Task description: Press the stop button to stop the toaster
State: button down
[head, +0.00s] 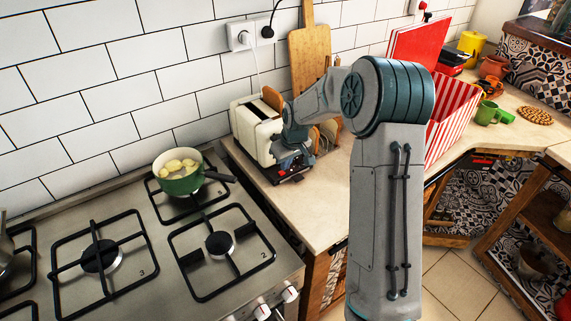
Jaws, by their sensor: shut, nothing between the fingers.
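The cream toaster (252,127) stands on the counter against the tiled wall, right of the stove. A brown slice of bread (272,98) shows at its top. My arm reaches across in front of the toaster's right part. My gripper (292,172) is low beside the toaster's front, near the counter top, with its fingers shut and nothing in them. The stop button cannot be made out; that part of the toaster is behind my arm and gripper. I cannot tell whether the gripper touches the toaster.
A green pot (180,184) stands on the stove (140,285), left of the toaster. A wooden board (309,55) leans on the wall behind my arm. A red-striped box (455,120) stands right of my arm. The counter's front part (312,222) is clear.

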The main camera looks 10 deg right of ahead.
jog(key=p+v, duration=0.2)
jog(key=v, duration=0.4)
jog(key=shift+a+r, duration=0.15)
jog(key=shift+r, duration=0.2)
jog(key=shift+w, duration=0.15)
jog(key=s+r+m+h, duration=0.1)
jog(key=s+r, duration=0.5)
jog(key=s, duration=0.3)
jog(key=s+r+m+h, duration=0.1)
jog(key=s+r, duration=0.4)
jog(key=s, duration=0.3)
jog(key=s+r+m, duration=0.1)
jog(key=s+m, duration=0.1)
jog(key=s, duration=1.4)
jog(key=shift+s+m+t+y, duration=0.3)
jog(key=shift+s+y, duration=0.1)
